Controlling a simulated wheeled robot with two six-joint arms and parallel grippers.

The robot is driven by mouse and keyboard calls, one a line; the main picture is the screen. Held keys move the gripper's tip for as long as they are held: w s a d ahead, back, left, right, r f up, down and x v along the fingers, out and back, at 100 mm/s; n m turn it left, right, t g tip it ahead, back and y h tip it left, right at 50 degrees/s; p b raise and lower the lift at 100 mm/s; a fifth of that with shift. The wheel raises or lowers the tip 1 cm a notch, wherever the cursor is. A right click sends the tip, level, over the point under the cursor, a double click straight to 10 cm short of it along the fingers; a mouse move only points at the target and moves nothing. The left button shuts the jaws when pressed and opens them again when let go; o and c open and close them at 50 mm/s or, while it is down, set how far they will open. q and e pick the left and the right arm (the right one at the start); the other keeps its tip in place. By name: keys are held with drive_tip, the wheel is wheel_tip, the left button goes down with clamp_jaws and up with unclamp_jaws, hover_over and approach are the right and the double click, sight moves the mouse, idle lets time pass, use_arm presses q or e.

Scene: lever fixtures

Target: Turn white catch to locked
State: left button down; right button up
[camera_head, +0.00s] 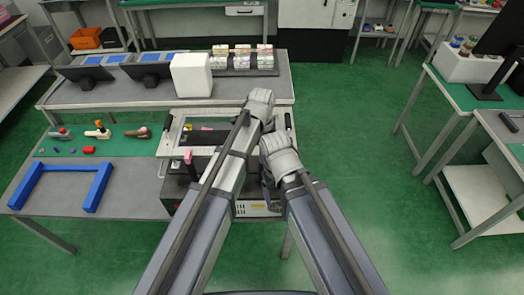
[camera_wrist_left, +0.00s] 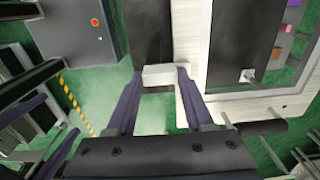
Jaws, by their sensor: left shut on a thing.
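The white catch (camera_wrist_left: 158,72) is a small white block in the left wrist view, beside a pale frame edge. My left gripper (camera_wrist_left: 156,82) has its two dark fingers on either side of this block and is shut on it. In the head view my left arm (camera_head: 238,150) reaches over the fixture, and its wrist hides the catch and the fingertips. My right arm's wrist (camera_head: 280,155) is just right of it; I cannot make out its fingers.
A pale-framed fixture (camera_head: 172,135) stands under my left arm. Left of it are a green mat (camera_head: 60,150) with small tools and a blue U-shaped frame (camera_head: 97,187). Behind is a bench with a white box (camera_head: 191,75). Green floor is free to the right.

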idle(0.3)
use_arm(q)
drive_tip(key=shift+c, duration=1.4)
unclamp_jaws()
drive_tip(key=shift+r, duration=0.15)
wheel_tip(320, 180, up, 8)
drive_tip(key=p, duration=0.8)
drive_tip(key=shift+f, duration=0.2)
drive_tip(key=shift+f, duration=0.2)
wheel_tip(320, 180, down, 8)
drive_tip(key=b, duration=0.8)
drive_tip(key=shift+r, duration=0.2)
